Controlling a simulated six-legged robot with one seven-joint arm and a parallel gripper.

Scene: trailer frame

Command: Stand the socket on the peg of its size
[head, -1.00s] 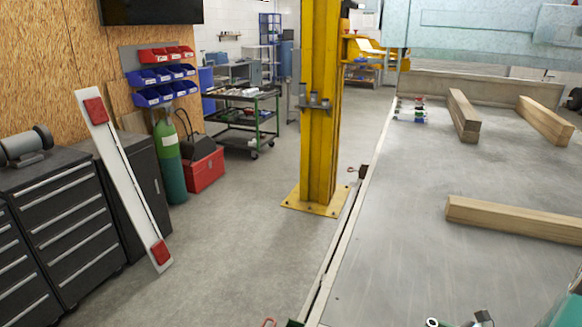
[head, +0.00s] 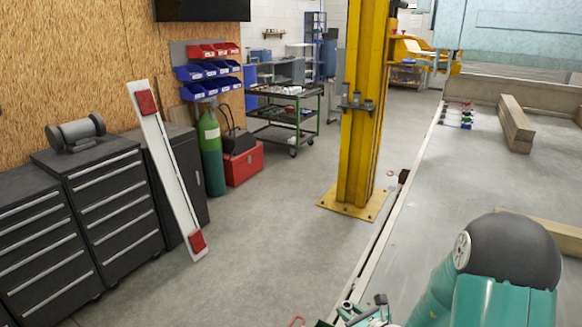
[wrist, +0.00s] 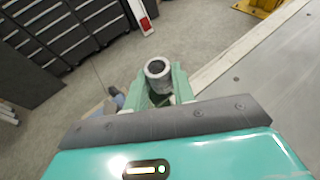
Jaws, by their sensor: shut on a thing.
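A grey metal socket (wrist: 157,68), a short hollow cylinder with its open end facing the camera, is held between the green fingers of my gripper (wrist: 160,84) in the wrist view. Its lower part is hidden between the fingers. In the head view my gripper (head: 352,313) is at the bottom edge, partly cut off, near the trailer frame's left edge, with a small round ring that seems to be the socket's top (head: 347,305). I cannot make out for sure any peg for the socket in either view.
A yellow post (head: 362,120) with several small grey cylinders (head: 357,102) on a bracket stands left of the trailer bed (head: 420,235). Small coloured items (head: 458,115) and timber (head: 516,125) lie on the bed. Tool cabinets (head: 105,205) stand at left; the floor between is clear.

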